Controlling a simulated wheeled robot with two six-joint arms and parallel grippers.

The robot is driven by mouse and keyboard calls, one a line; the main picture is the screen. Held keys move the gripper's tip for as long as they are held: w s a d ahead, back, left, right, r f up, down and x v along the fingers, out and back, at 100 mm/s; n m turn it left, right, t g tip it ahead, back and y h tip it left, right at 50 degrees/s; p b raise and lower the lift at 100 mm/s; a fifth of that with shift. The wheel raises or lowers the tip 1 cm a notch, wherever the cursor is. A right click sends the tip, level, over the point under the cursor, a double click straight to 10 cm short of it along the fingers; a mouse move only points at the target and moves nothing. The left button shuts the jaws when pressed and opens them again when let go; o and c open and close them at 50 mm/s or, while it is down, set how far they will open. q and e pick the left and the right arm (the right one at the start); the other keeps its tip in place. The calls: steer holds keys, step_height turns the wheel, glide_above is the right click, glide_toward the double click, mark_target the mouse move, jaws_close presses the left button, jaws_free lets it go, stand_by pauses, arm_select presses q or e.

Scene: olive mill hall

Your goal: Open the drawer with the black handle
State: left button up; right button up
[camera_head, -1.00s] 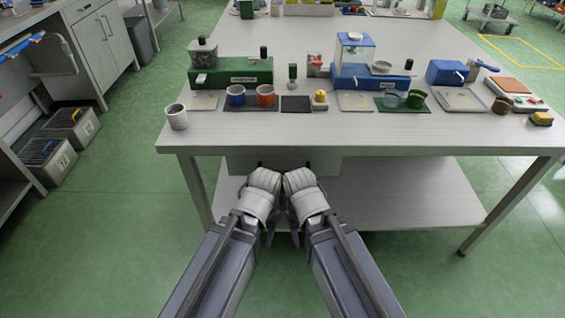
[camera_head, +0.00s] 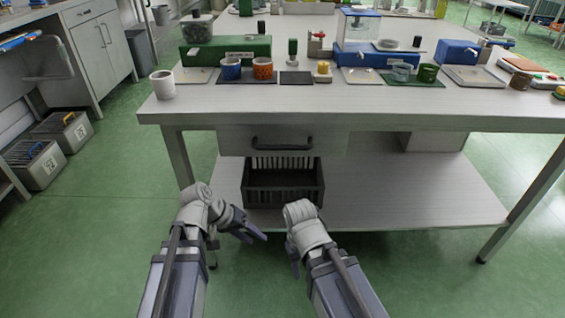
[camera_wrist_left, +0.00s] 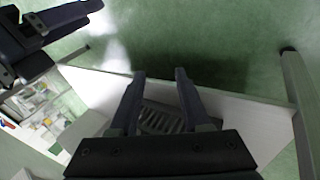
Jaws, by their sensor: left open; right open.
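The drawer (camera_head: 234,140) has a pale grey front under the tabletop's near edge and appears shut. Its black bar handle (camera_head: 282,146) runs level across the front. My left gripper (camera_head: 257,236) is open, in front of and below the handle, apart from it, with its fingers pointing right in the head view. In the left wrist view its two fingers (camera_wrist_left: 158,76) are spread with nothing gripped. My right gripper (camera_head: 294,264) is low and to the right of the left one, touching nothing visible; its fingers are mostly hidden by its wrist. It may also show in the left wrist view's upper left corner.
A black slatted crate (camera_head: 283,187) stands on the lower shelf (camera_head: 400,195) below the drawer. The tabletop (camera_head: 330,105) carries cups, mats and green and blue devices. Table legs (camera_head: 178,160) stand at both sides. The green floor in front is clear.

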mark_target(282, 147)
arm_select(q)
steer(key=w+d+r+m+t+h, duration=0.1)
steer(key=w+r+t+h, duration=0.2)
steer(key=r+h, duration=0.65)
steer(key=w+r+t+h, duration=0.3)
steer(key=r+h, duration=0.1)
steer(key=r, duration=1)
steer(key=shift+y, duration=0.25)
steer(key=shift+f+p+x, duration=0.1)
steer(key=shift+p+x, duration=0.35)
steer(key=shift+x, duration=1.55)
steer(key=shift+f+p+x, duration=0.15)
steer(key=shift+p+x, duration=0.25)
steer(key=shift+x, duration=1.55)
steer(key=shift+s+d, duration=0.1)
jaws_close()
